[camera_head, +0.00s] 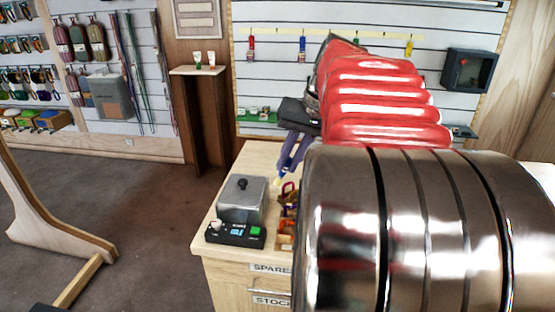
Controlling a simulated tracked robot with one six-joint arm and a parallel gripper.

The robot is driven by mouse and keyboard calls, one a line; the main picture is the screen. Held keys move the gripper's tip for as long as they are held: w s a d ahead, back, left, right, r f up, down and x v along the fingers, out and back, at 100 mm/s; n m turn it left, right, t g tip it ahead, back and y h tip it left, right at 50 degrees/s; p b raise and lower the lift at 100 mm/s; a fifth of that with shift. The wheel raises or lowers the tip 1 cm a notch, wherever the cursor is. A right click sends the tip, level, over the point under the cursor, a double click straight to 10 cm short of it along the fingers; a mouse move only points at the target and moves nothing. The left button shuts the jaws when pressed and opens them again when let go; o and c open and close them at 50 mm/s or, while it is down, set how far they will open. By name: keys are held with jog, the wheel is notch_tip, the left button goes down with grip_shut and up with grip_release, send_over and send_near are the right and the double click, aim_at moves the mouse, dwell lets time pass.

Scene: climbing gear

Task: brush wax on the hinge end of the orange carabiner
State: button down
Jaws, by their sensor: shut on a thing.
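My gripper (290,152) hangs over the left part of the wooden counter, its fingers pointing down. It is shut on a slim tool with a pale yellow tip (277,182), which looks like the brush; its shape is small and partly covered by the fingers. Just below the tip, a red and purple item (288,190) shows on the counter. An orange patch (285,241) shows lower down beside my arm; I cannot tell whether it is the orange carabiner. My arm hides the counter to the right, and no hinge end can be made out.
The counter (258,158) has drawers in front. A narrow wooden stand (208,120) is behind left. Open carpet (150,200) lies left.

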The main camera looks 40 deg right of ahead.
jog(key=shift+f, duration=2.4)
